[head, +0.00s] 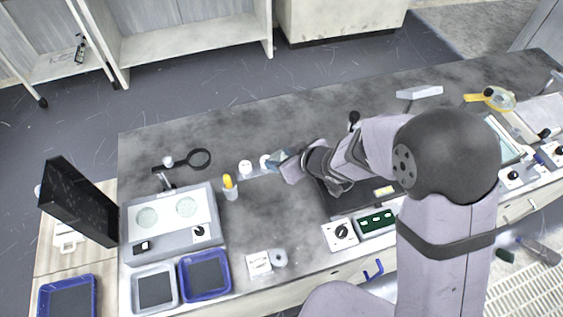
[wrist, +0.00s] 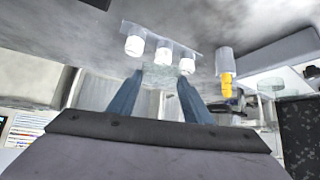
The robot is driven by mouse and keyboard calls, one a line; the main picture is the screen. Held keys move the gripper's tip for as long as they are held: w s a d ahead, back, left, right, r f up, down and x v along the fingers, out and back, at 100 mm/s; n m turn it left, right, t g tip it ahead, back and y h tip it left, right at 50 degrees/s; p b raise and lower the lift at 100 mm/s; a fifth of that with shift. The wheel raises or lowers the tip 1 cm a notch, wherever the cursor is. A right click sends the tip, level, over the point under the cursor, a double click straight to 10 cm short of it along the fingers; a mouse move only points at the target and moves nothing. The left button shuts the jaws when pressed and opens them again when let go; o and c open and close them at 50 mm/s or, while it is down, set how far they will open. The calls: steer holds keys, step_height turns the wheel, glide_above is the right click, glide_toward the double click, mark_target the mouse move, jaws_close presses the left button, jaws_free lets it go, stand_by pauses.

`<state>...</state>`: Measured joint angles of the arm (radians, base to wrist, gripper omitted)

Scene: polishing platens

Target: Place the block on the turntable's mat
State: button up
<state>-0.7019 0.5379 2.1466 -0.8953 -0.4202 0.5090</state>
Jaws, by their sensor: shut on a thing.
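My gripper (head: 279,161) is over the bench near the row of white-capped vials in the head view. In the wrist view its two blue fingers (wrist: 158,82) are shut on a pale, glassy block (wrist: 160,74), which shows between the fingertips. The block cannot be made out clearly in the head view. A grey machine (head: 135,247) stands at the bench's left with two pale round discs on top, a left disc (head: 147,217) and a right disc (head: 186,207). The gripper is to the right of these discs, apart from them.
White-capped vials (wrist: 134,46) stand in a holder right by the gripper. A yellow-topped bottle (head: 229,186) stands between gripper and machine. A magnifier (head: 200,159) lies behind the machine. A black panel (head: 75,202) and a blue tray (head: 205,276) are near it.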

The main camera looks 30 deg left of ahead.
steer(key=shift+r, duration=0.2)
steer(key=shift+n+g, duration=0.3)
steer(key=shift+n, duration=0.1)
steer(key=shift+w+d+r, duration=0.15)
steer(key=shift+w, duration=0.3)
steer(key=w+d+m+t+h, duration=0.1)
steer(key=d+m, duration=0.2)
steer(key=d, duration=0.3)
steer(key=w+d+m+t+h, duration=0.1)
steer(key=w+d+m+t, duration=0.1)
steer(key=d, duration=0.4)
steer(key=w+d+m+t+h+p, duration=0.1)
steer(key=w+d+m+t+h, duration=0.1)
steer(key=d, duration=0.4)
steer(key=shift+w+d+f+m, duration=0.2)
steer(key=shift+d+f+m, duration=0.15)
steer(key=shift+m, duration=0.45)
steer(key=w+d+r+m+h, duration=0.2)
steer(key=d, duration=0.8)
steer(key=w+d+r+m+t+h+p, duration=0.1)
steer(key=w+d+r+m+h, duration=0.1)
steer(key=d, duration=0.8)
steer(key=shift+w+r+m, duration=0.15)
steer(key=shift+r+m, duration=0.05)
steer(key=shift+m, duration=0.6)
steer(key=shift+a, duration=0.1)
